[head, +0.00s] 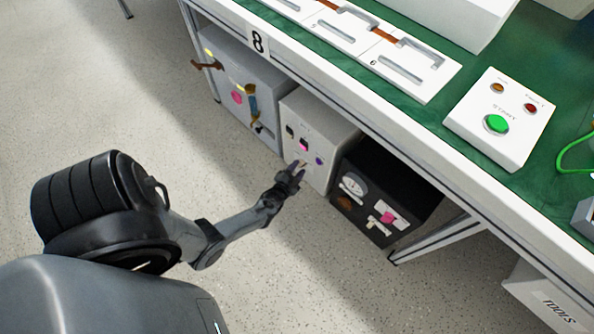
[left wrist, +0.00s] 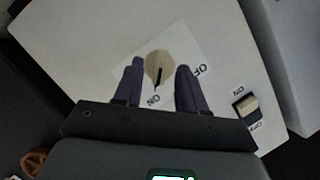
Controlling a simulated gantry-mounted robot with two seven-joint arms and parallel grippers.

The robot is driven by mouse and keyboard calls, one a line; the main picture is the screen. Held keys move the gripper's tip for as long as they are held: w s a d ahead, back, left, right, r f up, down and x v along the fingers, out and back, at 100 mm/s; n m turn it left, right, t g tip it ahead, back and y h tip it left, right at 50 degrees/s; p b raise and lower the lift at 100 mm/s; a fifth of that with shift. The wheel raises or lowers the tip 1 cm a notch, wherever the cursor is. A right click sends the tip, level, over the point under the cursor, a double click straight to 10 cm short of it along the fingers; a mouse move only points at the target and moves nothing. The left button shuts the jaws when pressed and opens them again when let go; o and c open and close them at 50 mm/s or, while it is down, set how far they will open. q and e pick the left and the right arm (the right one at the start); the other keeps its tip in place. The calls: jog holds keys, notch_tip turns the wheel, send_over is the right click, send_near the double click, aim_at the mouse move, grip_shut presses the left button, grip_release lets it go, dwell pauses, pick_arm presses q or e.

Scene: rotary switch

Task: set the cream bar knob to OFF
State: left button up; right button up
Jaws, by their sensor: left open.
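The cream bar knob (left wrist: 158,62) is on the pale front panel of the middle box (head: 332,130). In the left wrist view its dark pointer line points down toward the ON label (left wrist: 152,100). The OFF label (left wrist: 199,71) is to its right, partly hidden by a finger. My left gripper (left wrist: 160,67) is open, with one finger on each side of the knob; I cannot tell whether they touch it. In the head view the left gripper (head: 294,172) is right at the low part of that panel. My right gripper is not in view.
A small cream rocker switch (left wrist: 246,106) with its own ON and OFF labels is on the same panel. A grey box (head: 262,98) and a black box (head: 376,208) flank the middle box under the green-topped bench (head: 390,95). The floor in front is clear.

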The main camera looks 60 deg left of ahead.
pick_arm(q)
jog(key=shift+a, duration=0.15)
jog(key=c, duration=0.4)
jog(key=shift+d, duration=0.2)
grip_shut()
